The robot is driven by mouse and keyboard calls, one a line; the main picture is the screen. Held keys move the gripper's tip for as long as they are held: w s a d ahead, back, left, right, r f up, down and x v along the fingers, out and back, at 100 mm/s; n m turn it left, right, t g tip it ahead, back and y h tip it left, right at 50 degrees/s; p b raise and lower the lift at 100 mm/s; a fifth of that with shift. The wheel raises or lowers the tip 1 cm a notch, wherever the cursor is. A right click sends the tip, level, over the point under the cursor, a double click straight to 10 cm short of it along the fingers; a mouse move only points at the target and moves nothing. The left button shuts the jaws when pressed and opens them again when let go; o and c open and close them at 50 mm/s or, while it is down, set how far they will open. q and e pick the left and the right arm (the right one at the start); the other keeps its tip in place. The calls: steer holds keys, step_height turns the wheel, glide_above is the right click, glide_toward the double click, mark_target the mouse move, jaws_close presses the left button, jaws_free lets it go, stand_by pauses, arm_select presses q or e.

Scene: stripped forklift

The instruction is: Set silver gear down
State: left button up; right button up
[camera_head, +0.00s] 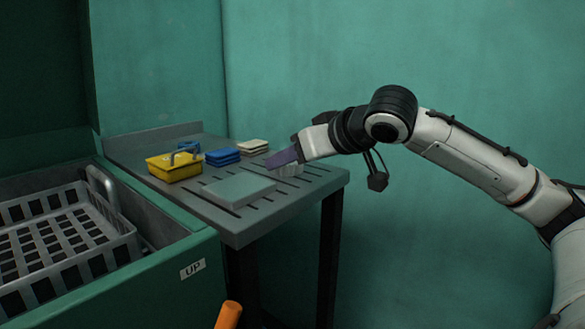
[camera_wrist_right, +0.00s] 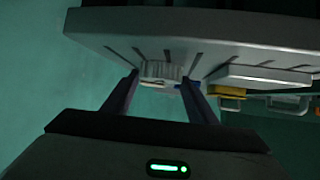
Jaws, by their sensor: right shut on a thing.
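The silver gear (camera_head: 290,169) is at the right part of the grey slotted table (camera_head: 240,226), right at the tips of my right gripper (camera_head: 290,156). In the right wrist view the gear (camera_wrist_right: 161,70) shows between the two fingers of my right gripper (camera_wrist_right: 160,84), at the level of the slotted tabletop. My right gripper is shut on the gear. I cannot tell whether the gear touches the table. My left gripper is not in view.
A flat grey-green plate (camera_head: 238,190) lies left of the gear. Behind are a yellow basket (camera_head: 174,167), blue stacked pads (camera_head: 222,157) and pale stacked pads (camera_head: 252,147). A green machine with a grey crate (camera_head: 70,250) stands left.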

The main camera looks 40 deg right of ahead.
steer(key=shift+r, duration=0.2)
steer(key=shift+f, duration=0.15)
steer(key=o, duration=1.6)
steer(key=shift+f, duration=0.1)
